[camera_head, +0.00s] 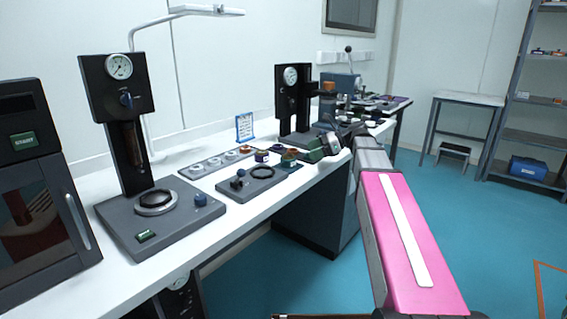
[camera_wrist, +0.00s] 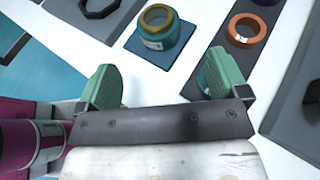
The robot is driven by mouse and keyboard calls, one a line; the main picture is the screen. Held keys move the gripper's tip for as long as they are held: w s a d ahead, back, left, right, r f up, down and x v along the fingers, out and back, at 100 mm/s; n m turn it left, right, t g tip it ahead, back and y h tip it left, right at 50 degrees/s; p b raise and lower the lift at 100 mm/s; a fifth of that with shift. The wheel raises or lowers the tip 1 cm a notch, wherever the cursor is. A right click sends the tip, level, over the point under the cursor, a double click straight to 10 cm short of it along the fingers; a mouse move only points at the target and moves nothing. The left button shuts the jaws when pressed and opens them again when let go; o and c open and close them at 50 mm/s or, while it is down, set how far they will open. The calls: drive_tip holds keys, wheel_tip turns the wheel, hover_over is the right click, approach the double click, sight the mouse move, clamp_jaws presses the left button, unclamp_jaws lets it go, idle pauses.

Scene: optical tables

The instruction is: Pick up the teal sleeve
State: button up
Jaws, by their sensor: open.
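The teal sleeve (camera_wrist: 155,38) stands upright on a small blue-teal square pad (camera_wrist: 183,57) at the top middle of the wrist view. It is a short open cylinder with a gold-coloured rim and a small white label. In the head view it seems to be the small piece (camera_head: 288,160) just left of my gripper (camera_head: 320,150), partly crowded by its neighbours. In the wrist view my gripper (camera_wrist: 163,82) is open, its two green fingers wide apart. The sleeve lies beyond the fingertips, apart from them, with nothing between the fingers.
A grey strip with an orange ring (camera_wrist: 243,30) lies right of the sleeve. A dark fixture plate (camera_head: 250,184) lies nearby on the white bench (camera_head: 222,226). Press stands with gauges (camera_head: 120,67) (camera_head: 291,76) rise on both sides.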

sight(294, 157)
drive_tip(key=x, duration=0.9)
drive_tip(key=shift+s+a+f, duration=0.1)
drive_tip(key=shift+a, duration=0.15)
drive_tip(key=c, duration=1.1)
